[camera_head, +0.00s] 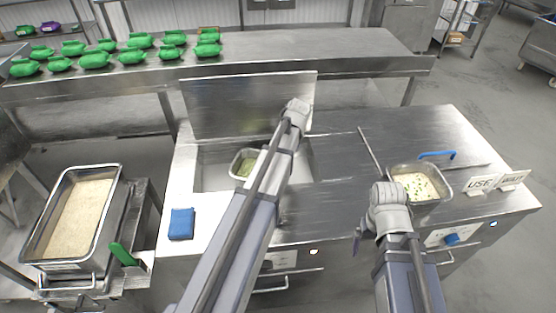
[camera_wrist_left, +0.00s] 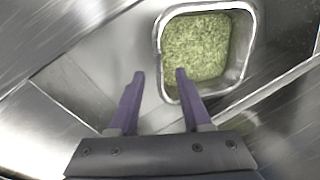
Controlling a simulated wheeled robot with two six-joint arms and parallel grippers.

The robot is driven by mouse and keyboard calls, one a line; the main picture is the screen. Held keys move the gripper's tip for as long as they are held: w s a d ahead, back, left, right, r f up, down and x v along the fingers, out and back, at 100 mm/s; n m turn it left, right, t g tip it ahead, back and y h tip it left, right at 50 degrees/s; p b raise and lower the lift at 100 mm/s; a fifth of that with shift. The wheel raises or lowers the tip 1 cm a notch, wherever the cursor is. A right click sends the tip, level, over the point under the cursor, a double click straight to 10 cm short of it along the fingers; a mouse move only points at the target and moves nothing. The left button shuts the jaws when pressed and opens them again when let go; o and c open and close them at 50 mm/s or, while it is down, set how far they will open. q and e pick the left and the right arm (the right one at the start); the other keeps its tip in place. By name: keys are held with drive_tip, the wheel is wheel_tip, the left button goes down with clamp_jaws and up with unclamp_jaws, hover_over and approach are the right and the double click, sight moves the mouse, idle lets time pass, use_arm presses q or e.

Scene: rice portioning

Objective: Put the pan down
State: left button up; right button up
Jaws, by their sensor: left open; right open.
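A steel pan (camera_head: 428,201) of pale rice with green flecks is at the right of the counter, by its front edge; I cannot tell whether it rests fully on the surface. My right gripper (camera_head: 372,228) is at the pan's left side, open, its fingers mostly hidden by the wrist. A smaller steel pan (camera_head: 235,162) of green food sits in the open counter well, partly hidden by my left arm; it also shows in the left wrist view (camera_wrist_left: 249,52). My left gripper (camera_wrist_left: 158,84) is open and empty, with the green-food pan beyond its fingertips.
A deep tray of rice (camera_head: 112,205) stands at the left, with a green-handled tool (camera_head: 122,254) beside it. A blue block (camera_head: 181,223) lies on the counter's left. A blue handle (camera_head: 437,155) and white signs (camera_head: 481,184) are near the right pan. Green bundles (camera_head: 131,57) line the back table.

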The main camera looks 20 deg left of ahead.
use_arm(q)
drive_tip(key=s+d, duration=0.2)
drive_tip(key=d, duration=0.2)
drive_tip(key=s+d+r+m, duration=0.1)
drive_tip(key=s+d, duration=0.2)
drive_tip(key=d, duration=0.1)
drive_tip(key=s+d+m, duration=0.1)
drive_tip(key=s+d, duration=0.1)
drive_tip(key=d, duration=0.2)
drive_tip(key=shift+s+d+r+h+p, duration=0.1)
drive_tip(key=shift+s+r+h+p, duration=0.1)
drive_tip(key=shift+s+h+p, duration=0.15)
drive_tip(key=s+d+m, duration=0.1)
drive_tip(key=s+d, duration=0.2)
drive_tip(key=s, duration=0.1)
drive_tip(key=s+d+m, duration=0.1)
drive_tip(key=s+d, duration=0.3)
drive_tip(key=s+d+m, duration=0.1)
drive_tip(key=s+d, duration=0.3)
drive_tip(key=shift+d+f+m+h, duration=0.1)
drive_tip(key=shift+d+m+h, duration=0.05)
drive_tip(key=shift+m+h, duration=0.2)
use_arm(e)
drive_tip(key=shift+r, duration=0.85)
